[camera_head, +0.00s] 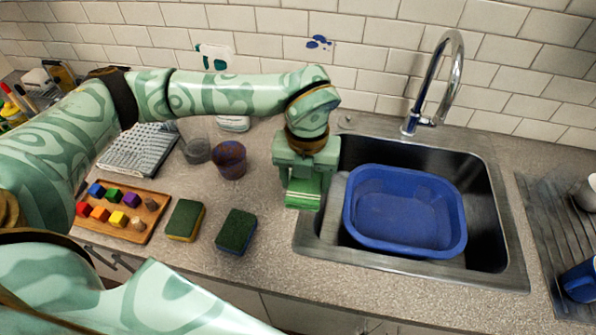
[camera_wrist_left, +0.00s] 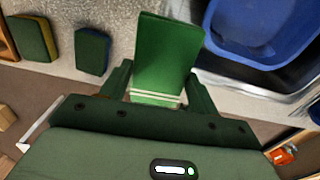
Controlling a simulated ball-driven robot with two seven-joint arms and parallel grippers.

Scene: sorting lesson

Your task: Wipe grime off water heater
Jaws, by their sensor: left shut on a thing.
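My left gripper (camera_head: 304,183) is shut on a green folded cloth (camera_head: 303,199) and holds it above the counter, just left of the sink. In the left wrist view, the cloth (camera_wrist_left: 167,55) sticks out from between the fingers of the left gripper (camera_wrist_left: 160,82), with pale stripes near its held end. I see no water heater in either view. My right gripper is out of view.
A blue basin (camera_head: 452,244) sits in the steel sink (camera_head: 510,272) under a tall faucet (camera_head: 440,80). Two green-topped sponges (camera_head: 185,219) (camera_head: 236,231), a wooden tray (camera_head: 131,236) of coloured blocks, a brown cup (camera_head: 230,160) and a drying rack (camera_head: 550,215) occupy the counter.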

